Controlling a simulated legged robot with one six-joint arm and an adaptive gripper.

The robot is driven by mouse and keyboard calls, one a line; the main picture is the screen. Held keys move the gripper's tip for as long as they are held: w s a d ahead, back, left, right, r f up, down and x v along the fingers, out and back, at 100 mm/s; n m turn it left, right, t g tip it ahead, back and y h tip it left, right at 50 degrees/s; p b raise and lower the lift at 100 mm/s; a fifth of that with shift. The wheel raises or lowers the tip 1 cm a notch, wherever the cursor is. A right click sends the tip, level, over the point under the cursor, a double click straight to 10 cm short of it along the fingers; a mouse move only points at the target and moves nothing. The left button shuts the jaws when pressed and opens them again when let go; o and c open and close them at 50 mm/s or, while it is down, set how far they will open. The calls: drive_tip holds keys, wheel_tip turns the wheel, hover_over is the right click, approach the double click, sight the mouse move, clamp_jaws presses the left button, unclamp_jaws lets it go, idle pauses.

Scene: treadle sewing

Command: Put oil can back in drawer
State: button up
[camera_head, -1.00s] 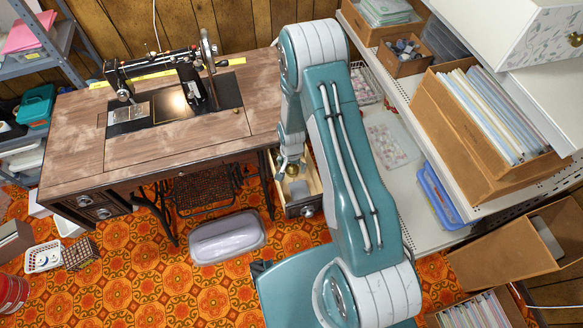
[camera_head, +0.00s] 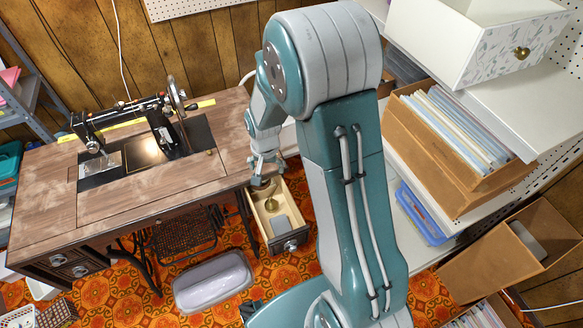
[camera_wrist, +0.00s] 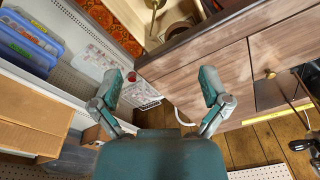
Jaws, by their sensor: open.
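The brass oil can (camera_head: 270,204) stands inside the open drawer (camera_head: 277,247) at the right end of the sewing table, beside a grey block (camera_head: 281,223). In the wrist view only part of the can, with its thin spout (camera_wrist: 152,22), shows at the top edge. My gripper (camera_head: 264,172) is above the back of the drawer, close to the table's right edge, and apart from the can. In the wrist view my gripper (camera_wrist: 160,86) has its two fingers spread wide with nothing between them.
The wooden sewing table (camera_head: 140,180) with the black sewing machine (camera_head: 135,125) is left of my gripper. A white shelf (camera_head: 560,90) with a box of files (camera_head: 450,140) is at the right. A grey lidded tub (camera_head: 213,282) lies on the orange floor.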

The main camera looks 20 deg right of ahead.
drive_tip(key=s+r+n+t, duration=0.15)
drive_tip(key=s+r, duration=0.25)
drive_tip(key=r, duration=0.5)
drive_tip(key=s+r+n+t, duration=0.15)
drive_tip(key=s+r, duration=0.25)
drive_tip(key=r, duration=0.5)
drive_tip(key=s+r+n+t, duration=0.1)
drive_tip(key=s+r+n, duration=0.2)
drive_tip(key=s+r, duration=0.5)
drive_tip(key=s, duration=0.4)
drive_tip(key=shift+s+r+t, duration=0.3)
drive_tip(key=shift+s, duration=0.05)
